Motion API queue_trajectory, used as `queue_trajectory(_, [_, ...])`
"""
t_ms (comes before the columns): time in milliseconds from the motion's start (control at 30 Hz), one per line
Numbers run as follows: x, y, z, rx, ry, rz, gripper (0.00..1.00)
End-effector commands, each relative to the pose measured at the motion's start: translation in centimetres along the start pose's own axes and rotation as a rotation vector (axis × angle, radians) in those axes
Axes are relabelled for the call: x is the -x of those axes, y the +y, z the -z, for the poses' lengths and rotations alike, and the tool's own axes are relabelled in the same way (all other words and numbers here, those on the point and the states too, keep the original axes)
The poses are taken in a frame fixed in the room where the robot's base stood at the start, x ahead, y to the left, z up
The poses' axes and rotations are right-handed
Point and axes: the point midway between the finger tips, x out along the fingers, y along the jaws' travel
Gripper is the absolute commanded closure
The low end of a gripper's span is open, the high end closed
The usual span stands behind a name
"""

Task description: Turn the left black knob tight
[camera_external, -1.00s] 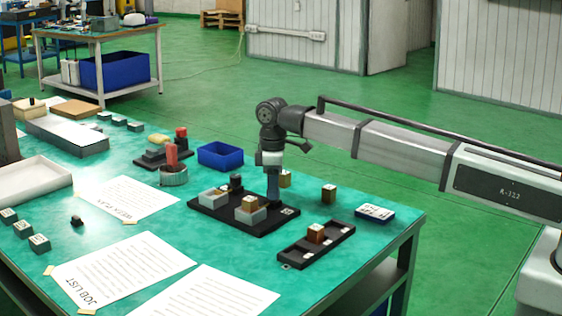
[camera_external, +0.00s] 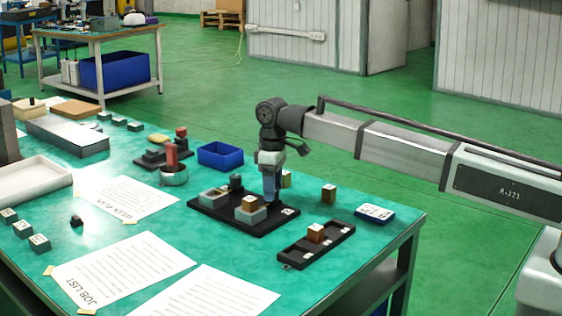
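A black base plate (camera_external: 222,217) lies on the green bench with two grey holders on it. The left holder (camera_external: 213,196) has a black knob (camera_external: 236,182) standing at its back right. The right holder (camera_external: 251,214) carries a copper-brown block (camera_external: 249,203). My gripper (camera_external: 271,198) points straight down just right of the right holder, close to the plate. It stands to the right of and apart from the left black knob. My fingers are small and dark here; whether they are apart, or touch a right-hand knob hidden behind them, I cannot tell.
A black tray (camera_external: 290,257) with a copper block (camera_external: 316,233) lies in front right. Another block (camera_external: 329,194) and a white-topped blue box (camera_external: 375,213) stand right of the plate. A blue bin (camera_external: 220,155) and a red-handled item (camera_external: 173,170) are behind.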

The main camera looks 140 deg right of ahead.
Motion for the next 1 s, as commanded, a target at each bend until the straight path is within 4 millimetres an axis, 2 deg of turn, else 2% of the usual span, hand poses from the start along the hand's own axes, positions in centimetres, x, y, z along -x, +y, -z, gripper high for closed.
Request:
queue_trajectory(267, [0.1, 0.0, 0.0, 0.001, 0.000, 0.000, 0.39])
queue_trajectory(433, [1.1, 0.0, 0.0, 0.001, 0.001, -0.001, 0.39])
queue_trajectory(1000, [11.1, 0.0, 0.1, 0.001, 0.001, -0.001, 0.39])
